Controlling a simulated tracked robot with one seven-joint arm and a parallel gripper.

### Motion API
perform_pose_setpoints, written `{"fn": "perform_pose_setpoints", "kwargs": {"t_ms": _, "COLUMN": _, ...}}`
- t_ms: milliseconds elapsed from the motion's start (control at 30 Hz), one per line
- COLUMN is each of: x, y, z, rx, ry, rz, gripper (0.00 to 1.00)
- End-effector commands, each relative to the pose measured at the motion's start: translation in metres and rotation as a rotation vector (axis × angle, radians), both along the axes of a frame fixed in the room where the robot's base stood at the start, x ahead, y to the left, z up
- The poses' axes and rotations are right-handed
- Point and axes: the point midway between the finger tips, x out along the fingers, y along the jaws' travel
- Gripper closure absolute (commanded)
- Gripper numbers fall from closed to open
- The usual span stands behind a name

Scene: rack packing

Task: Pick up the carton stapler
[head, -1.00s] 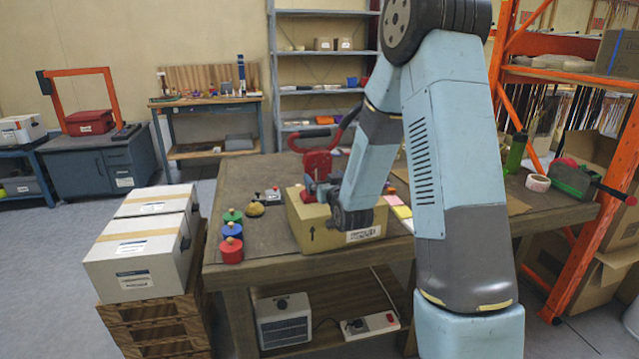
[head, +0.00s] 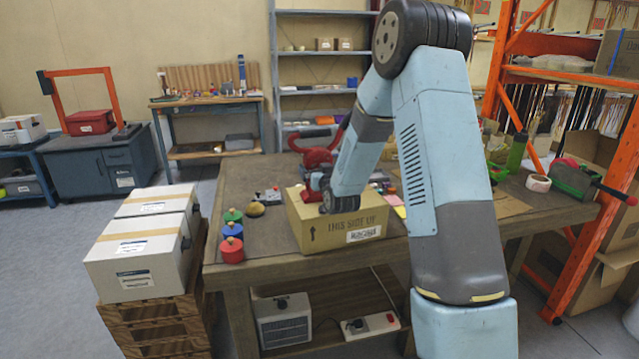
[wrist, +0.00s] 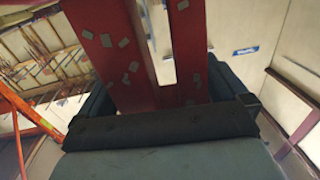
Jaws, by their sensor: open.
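The carton stapler (head: 314,158) is red with a long curved handle. It stands at the cardboard box on the workbench, its lower part by the box's top; my wrist partly hides it. In the wrist view, worn red bars of the stapler (wrist: 118,62) fill the space in front of my palm. My gripper (wrist: 158,98) is open, with dark finger parts on either side of the red bars. I cannot tell whether they touch. In the head view my arm's end hides the jaws.
The cardboard box (head: 342,232) sits at the workbench's (head: 262,180) front. Green, blue and red small pots (head: 232,240) stand left of it. White cartons (head: 140,245) are stacked on pallets at the left.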

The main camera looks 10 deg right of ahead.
Motion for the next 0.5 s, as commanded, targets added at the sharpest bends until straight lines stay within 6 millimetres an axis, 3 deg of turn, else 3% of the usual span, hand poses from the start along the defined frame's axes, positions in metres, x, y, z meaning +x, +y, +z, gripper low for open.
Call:
{"fn": "perform_pose_setpoints", "kwargs": {"t_ms": 67, "x": -0.0002, "y": -0.0001, "z": 0.0001, "rx": 0.000, "ry": 0.000, "rz": 0.000, "gripper": 0.02}}
{"fn": "perform_pose_setpoints", "kwargs": {"t_ms": 500, "x": -0.0004, "y": -0.0007, "z": 0.0001, "rx": 0.000, "ry": 0.000, "rz": -0.001, "gripper": 0.44}}
